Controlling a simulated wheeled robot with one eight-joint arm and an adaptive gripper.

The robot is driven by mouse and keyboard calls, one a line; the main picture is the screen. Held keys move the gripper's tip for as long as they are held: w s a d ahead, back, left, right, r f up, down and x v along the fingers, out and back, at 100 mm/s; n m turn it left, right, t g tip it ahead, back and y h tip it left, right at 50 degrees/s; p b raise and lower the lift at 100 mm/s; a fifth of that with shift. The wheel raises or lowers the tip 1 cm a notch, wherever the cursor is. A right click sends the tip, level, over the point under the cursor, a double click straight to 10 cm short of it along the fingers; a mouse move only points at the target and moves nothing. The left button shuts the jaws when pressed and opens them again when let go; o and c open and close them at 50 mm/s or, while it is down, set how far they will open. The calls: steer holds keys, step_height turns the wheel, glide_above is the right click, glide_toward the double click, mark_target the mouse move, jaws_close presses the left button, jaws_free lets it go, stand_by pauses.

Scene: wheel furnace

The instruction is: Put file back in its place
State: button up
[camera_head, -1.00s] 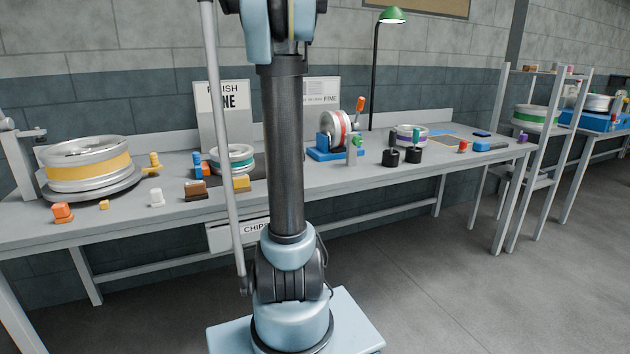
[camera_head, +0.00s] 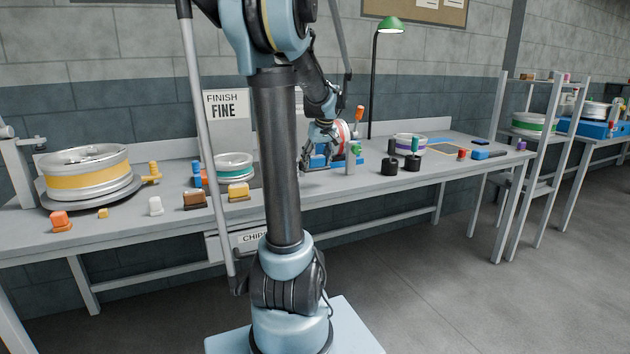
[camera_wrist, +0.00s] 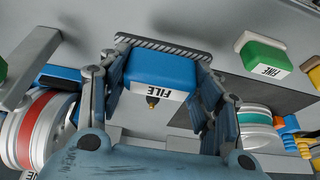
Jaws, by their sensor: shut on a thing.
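The file (camera_wrist: 160,68) has a blue body with an upside-down white "FILE" label and a grey ridged strip along its far edge in the wrist view. My gripper (camera_wrist: 160,90) is shut on it, one dark blue finger on each side. In the head view my gripper (camera_head: 306,160) is low over the bench just right of my column, by the red-banded wheel (camera_head: 342,132). The file cannot be made out there. I cannot tell whether the file touches the bench top or hangs just above it.
The wrist view shows a green block labelled "FINE" (camera_wrist: 264,56), the red-banded wheel (camera_wrist: 36,128) and a green-banded wheel (camera_wrist: 256,128). On the bench (camera_head: 330,190), a green-topped post (camera_head: 352,160) and black cylinders (camera_head: 412,164) stand right of my gripper. A lamp (camera_head: 374,80) rises behind.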

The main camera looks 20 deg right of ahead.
mark_target(317, 171)
steer(key=shift+f, duration=3.2)
steer(key=o, duration=1.2)
steer(key=shift+c, duration=0.2)
steer(key=v, duration=1.1)
steer(key=s+a+f+g, duration=0.1)
steer(key=s+a+f, duration=0.3)
steer(key=a, duration=0.5)
steer(key=s+a+f, duration=0.2)
steer(key=s+a, duration=0.5)
steer(key=a, duration=0.3)
steer(key=s+a+f+g, duration=0.1)
steer(key=s+a+f, duration=0.7)
steer(key=s+f, duration=0.5)
steer(key=shift+s+a, duration=0.35)
steer(key=shift+s, duration=0.15)
